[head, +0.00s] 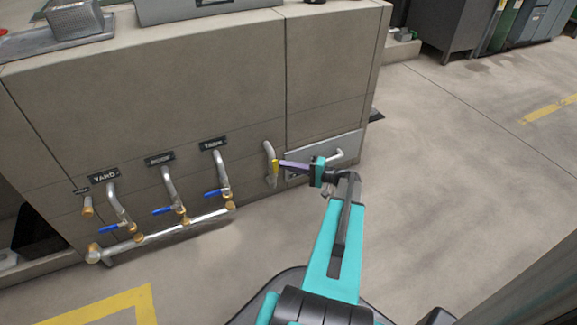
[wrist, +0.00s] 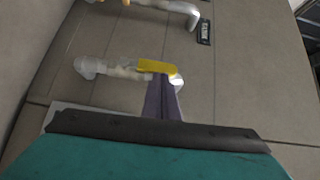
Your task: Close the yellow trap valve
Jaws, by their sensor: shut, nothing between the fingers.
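The yellow trap valve handle (head: 276,167) is on a short silver pipe (head: 268,150) that comes out of the front of the grey cabinet, right of the blue-handled valves. In the wrist view the yellow handle (wrist: 157,67) lies along the pipe (wrist: 115,70), just beyond my fingertips. My gripper (head: 283,164) is shut and empty, with its purple fingers pointing left at the handle. In the wrist view the fingertips (wrist: 162,80) overlap the handle's edge. I cannot tell whether they touch it.
Several blue-handled valves (head: 163,211) sit left on pipes joined to a low silver manifold (head: 165,235), under labels such as YARD (head: 103,175). A metal plate with a white-grey stub (head: 335,157) is behind my gripper. Open floor (head: 450,180) lies to the right.

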